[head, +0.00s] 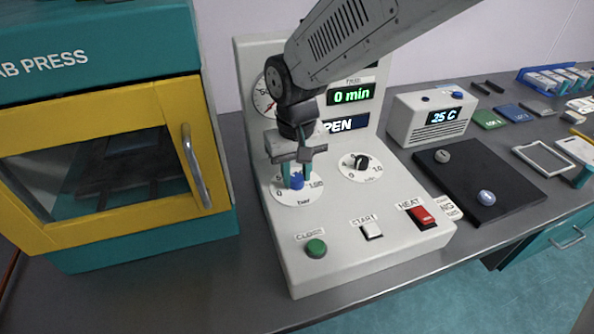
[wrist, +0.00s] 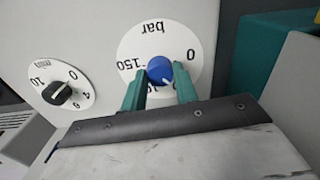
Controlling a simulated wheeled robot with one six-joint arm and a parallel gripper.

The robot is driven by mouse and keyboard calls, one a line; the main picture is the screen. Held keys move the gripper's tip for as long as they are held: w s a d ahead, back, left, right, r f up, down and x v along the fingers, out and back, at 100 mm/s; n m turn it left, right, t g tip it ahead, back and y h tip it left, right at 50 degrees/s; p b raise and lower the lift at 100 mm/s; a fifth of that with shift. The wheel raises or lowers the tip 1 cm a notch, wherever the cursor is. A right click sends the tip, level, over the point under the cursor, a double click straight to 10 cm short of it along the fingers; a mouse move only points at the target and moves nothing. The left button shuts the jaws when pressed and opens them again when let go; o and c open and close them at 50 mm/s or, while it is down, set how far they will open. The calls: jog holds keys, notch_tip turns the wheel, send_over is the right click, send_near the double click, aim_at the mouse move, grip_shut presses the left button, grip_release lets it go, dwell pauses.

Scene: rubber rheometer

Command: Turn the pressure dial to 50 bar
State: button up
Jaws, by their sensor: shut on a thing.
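The pressure dial is a blue knob (head: 297,182) on a round white scale plate (head: 283,196) at the left of the machine's sloping panel. In the wrist view the blue knob (wrist: 158,69) sits on the plate (wrist: 150,40), with "bar", 0 and 150 readable upside down. A number at its lower edge is partly hidden by my fingers. A pale pointer mark on the knob points down and slightly right in that view. My gripper (wrist: 159,77) has its teal fingers shut on the knob, one on each side. It also shows in the head view (head: 297,176).
A second dial with a black knob (head: 361,162) stands to the right. A green close button (head: 316,247), white start switch (head: 371,230) and red heat switch (head: 421,215) lie in front. The lab press door handle (head: 195,167) is left. Displays read 0 min and 25 C.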

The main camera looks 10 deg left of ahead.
aim_at(296, 176)
jog(key=shift+w+r+m, duration=0.1)
jog(key=shift+w+m, duration=0.05)
jog(key=shift+m, duration=0.45)
jog(key=o, duration=1)
jog(key=shift+c, duration=0.2)
notch_tip(296, 176, up, 8)
jog(key=shift+f, duration=0.15)
jog(key=s+d+r+m, duration=0.1)
jog(key=s+d, duration=0.5)
jog(key=d, duration=0.5)
jog(key=s+d+r+m+t, duration=0.1)
jog(key=s+d+r+m, duration=0.1)
jog(key=s+d, duration=0.5)
jog(key=s+d+r+m, duration=0.1)
jog(key=s+d, duration=0.5)
jog(key=d, duration=0.9)
jog(key=shift+s+r+m, duration=0.25)
jog(key=shift+r+m, duration=0.05)
jog(key=shift+r, duration=0.05)
